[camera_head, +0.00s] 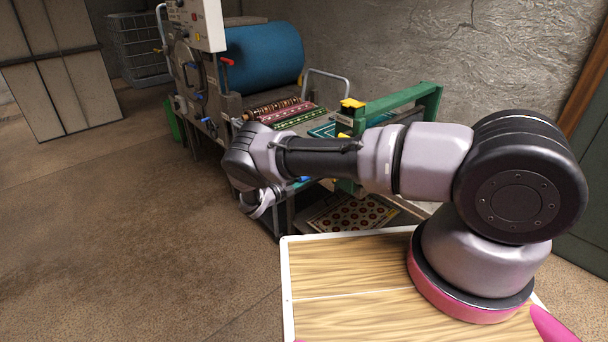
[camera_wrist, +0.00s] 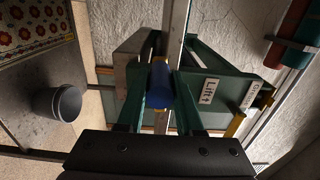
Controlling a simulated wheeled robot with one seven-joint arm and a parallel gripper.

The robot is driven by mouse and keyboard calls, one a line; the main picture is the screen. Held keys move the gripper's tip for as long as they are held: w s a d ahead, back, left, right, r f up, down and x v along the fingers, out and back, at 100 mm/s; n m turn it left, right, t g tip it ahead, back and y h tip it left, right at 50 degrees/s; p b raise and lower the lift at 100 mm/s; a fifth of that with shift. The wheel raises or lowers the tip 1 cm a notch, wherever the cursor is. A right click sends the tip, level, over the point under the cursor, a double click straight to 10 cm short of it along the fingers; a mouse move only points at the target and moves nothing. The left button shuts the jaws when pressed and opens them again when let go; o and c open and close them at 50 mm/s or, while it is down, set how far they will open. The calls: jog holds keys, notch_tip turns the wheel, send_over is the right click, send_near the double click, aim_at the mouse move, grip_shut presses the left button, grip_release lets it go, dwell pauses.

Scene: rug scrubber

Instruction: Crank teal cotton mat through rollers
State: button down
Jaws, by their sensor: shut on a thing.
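In the wrist view my gripper (camera_wrist: 160,82) is shut on a short blue cylindrical handle (camera_wrist: 159,84), one finger on each side. A grey metal bar and blocky green parts lie behind the handle. A small blue patch (camera_head: 303,179) shows just right of my wrist. A flat teal piece (camera_head: 324,130), seemingly the mat, lies on the machine bed beside a yellow-topped post (camera_head: 351,105), partly hidden by my arm. The rollers' grip on it cannot be seen.
The machine carries a blue drum (camera_head: 264,57), a control box (camera_head: 197,22) and a green side frame (camera_head: 400,102). A patterned rug (camera_head: 352,214) lies low beneath it. A grey bucket (camera_wrist: 66,102) and a "Lift" label (camera_wrist: 209,91) show in the wrist view. The left floor is clear.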

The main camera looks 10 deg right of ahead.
jog(key=shift+s+d+f, duration=0.1)
jog(key=shift+s+f, duration=0.1)
jog(key=shift+f, duration=0.5)
jog(key=shift+s+d+f, duration=0.1)
jog(key=shift+s+f, duration=0.05)
jog(key=shift+f, duration=0.5)
jog(key=shift+s+d+f, duration=0.35)
jog(key=shift+s+f, duration=0.1)
jog(key=shift+f, duration=0.25)
jog(key=shift+s+d+f, duration=0.35)
jog(key=shift+s+f, duration=0.1)
jog(key=shift+f, duration=0.25)
jog(key=c, duration=0.9)
grip_release()
jog(key=shift+s+f, duration=0.1)
jog(key=shift+f, duration=0.05)
jog(key=o, duration=0.7)
jog(key=shift+c, duration=0.2)
jog(key=v, duration=1.1)
